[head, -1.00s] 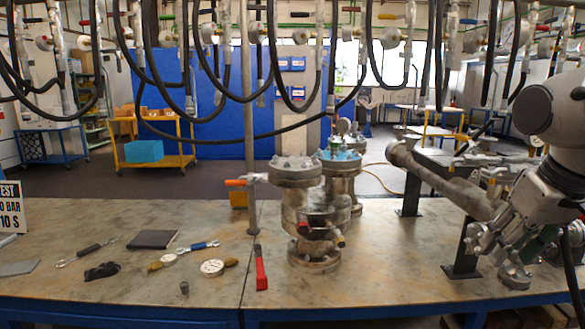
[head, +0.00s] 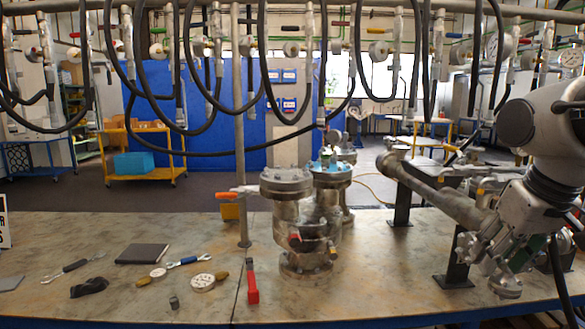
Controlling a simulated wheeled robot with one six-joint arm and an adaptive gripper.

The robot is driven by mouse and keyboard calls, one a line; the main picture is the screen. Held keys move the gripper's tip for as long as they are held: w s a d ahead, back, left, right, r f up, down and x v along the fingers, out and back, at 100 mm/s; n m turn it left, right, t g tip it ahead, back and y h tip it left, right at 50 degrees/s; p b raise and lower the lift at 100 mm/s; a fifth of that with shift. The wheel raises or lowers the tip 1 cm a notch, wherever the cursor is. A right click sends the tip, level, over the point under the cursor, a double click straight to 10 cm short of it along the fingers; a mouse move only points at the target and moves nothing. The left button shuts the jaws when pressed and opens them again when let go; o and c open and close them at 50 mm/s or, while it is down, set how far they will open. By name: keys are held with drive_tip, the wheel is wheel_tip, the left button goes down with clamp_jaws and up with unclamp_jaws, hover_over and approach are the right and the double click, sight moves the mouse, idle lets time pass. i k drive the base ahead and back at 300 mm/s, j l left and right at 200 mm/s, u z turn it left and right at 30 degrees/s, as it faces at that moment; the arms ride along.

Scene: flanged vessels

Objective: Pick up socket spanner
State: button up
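Several hand tools lie on the worn bench top (head: 140,225). A spanner with a dark handle (head: 75,266) lies at the left. A spanner with a blue handle (head: 187,261) lies to its right, beside a small gauge. A red-handled tool (head: 252,282) lies in front of the flanged vessel. A small grey cylinder, perhaps a socket (head: 174,302), stands near the front edge. I cannot tell which of these is the socket spanner. My gripper (head: 488,262) hangs at the right, far from the tools, against cluttered pipework. Its fingers are hard to make out.
A flanged vessel (head: 304,220) stands mid-bench, between the tools and my arm. A slanted pipe (head: 430,190) on black stands is beside my arm. A black notebook (head: 143,253), a black glove-like item (head: 89,287) and a white gauge (head: 203,282) lie among the tools. Hoses hang above.

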sight(254, 292)
drive_tip(key=i+j+u, duration=0.15)
drive_tip(key=i+u, duration=0.15)
drive_tip(key=i, duration=0.3)
drive_tip(key=i+u, duration=0.3)
drive_tip(key=i, duration=0.35)
